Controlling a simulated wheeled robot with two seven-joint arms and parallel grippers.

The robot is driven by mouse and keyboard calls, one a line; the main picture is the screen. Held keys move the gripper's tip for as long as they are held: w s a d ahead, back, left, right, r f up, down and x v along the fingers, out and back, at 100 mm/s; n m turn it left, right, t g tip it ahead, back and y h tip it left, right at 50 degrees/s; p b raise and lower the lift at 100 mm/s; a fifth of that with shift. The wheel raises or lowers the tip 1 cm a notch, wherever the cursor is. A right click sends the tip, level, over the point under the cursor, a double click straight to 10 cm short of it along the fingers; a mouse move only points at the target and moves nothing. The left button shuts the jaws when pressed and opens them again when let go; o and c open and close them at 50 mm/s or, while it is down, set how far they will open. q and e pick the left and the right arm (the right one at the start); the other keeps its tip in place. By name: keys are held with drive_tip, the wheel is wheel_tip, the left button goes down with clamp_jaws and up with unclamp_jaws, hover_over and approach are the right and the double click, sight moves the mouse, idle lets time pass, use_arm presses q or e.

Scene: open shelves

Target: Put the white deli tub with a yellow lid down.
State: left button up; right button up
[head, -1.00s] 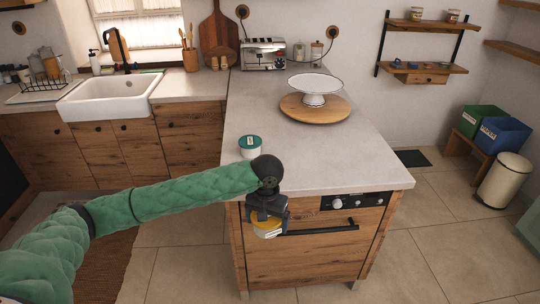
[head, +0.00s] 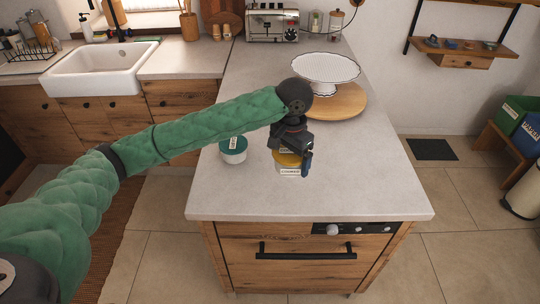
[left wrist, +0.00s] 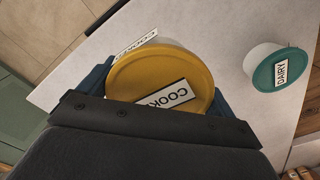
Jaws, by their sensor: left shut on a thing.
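The white deli tub with a yellow lid (head: 288,165) is held upright by my left gripper (head: 290,152) over the near part of the grey countertop. In the left wrist view the yellow lid (left wrist: 160,82) with a "COOKED" style label, partly hidden, sits between the blue fingers. My left gripper is shut on the tub. I cannot tell whether the tub's base touches the counter. My right gripper is not in view.
A tub with a teal lid labelled "DAIRY" (head: 233,149) stands on the counter (head: 330,195) to the left. A white cake stand (head: 325,70) on a round wooden board (head: 345,100) is behind. The counter's front right is clear.

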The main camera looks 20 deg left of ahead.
use_arm(q)
drive_tip(key=p, duration=0.4)
hover_over(267, 170)
wheel_tip(267, 170, down, 6)
drive_tip(key=shift+s+d, duration=0.1)
drive_tip(key=shift+f, duration=0.15)
wheel_tip(267, 170, down, 3)
drive_tip(key=shift+f+p, duration=0.15)
drive_tip(key=shift+p, duration=0.8)
drive_tip(key=shift+f, duration=0.4)
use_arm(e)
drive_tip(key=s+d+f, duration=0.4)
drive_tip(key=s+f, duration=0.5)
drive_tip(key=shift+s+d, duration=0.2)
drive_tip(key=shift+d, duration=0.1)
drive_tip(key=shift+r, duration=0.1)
use_arm(q)
drive_tip(key=o, duration=0.7)
drive_tip(key=shift+f, duration=0.15)
drive_tip(key=shift+o, duration=1)
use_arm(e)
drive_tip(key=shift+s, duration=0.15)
